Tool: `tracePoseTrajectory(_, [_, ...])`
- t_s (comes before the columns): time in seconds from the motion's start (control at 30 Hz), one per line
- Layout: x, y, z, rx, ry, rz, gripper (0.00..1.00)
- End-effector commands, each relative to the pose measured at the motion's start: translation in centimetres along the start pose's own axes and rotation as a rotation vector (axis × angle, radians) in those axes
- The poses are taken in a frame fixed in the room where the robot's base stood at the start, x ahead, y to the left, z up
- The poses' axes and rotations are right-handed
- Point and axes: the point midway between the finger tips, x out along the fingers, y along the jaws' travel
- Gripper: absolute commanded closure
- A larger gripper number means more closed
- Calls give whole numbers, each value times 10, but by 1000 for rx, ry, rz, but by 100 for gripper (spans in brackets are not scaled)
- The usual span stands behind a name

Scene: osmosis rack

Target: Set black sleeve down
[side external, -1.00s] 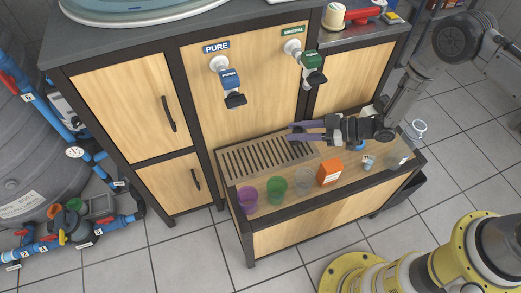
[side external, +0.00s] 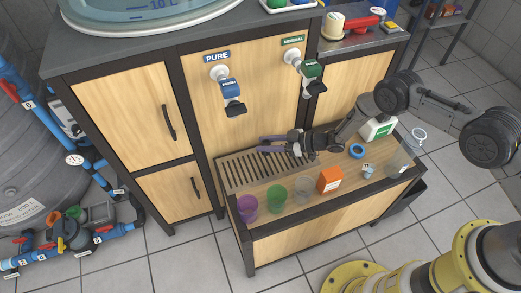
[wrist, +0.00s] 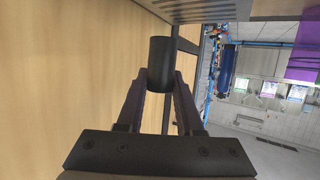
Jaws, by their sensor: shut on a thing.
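My gripper (wrist: 161,85) is shut on the black sleeve (wrist: 161,62), a short dark cylinder held between the fingertips in the wrist view. In the side external view my gripper (side external: 264,145) reaches leftward, low above the slotted drip grate (side external: 232,172). The sleeve is too small and dark to make out clearly there. I cannot tell whether it touches the grate.
Purple (side external: 247,208), green (side external: 276,198) and clear (side external: 303,188) cups stand along the front of the tray, beside an orange box (side external: 330,180). A blue ring (side external: 357,151) and a white-green box (side external: 379,129) lie right. The blue tap (side external: 231,88) hangs above the grate.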

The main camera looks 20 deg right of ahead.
Motion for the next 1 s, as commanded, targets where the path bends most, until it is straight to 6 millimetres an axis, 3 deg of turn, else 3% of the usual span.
tracePoseTrajectory(0.13, [17, 7, 12, -1, 1, -1, 100])
tracePoseTrajectory(0.43, [32, 12, 23, -1, -1, -1, 100])
tracePoseTrajectory(0.7, [40, 12, 48, 0, 0, 0, 100])
tracePoseTrajectory(1.0, [41, 12, 49, 0, -1, 0, 100])
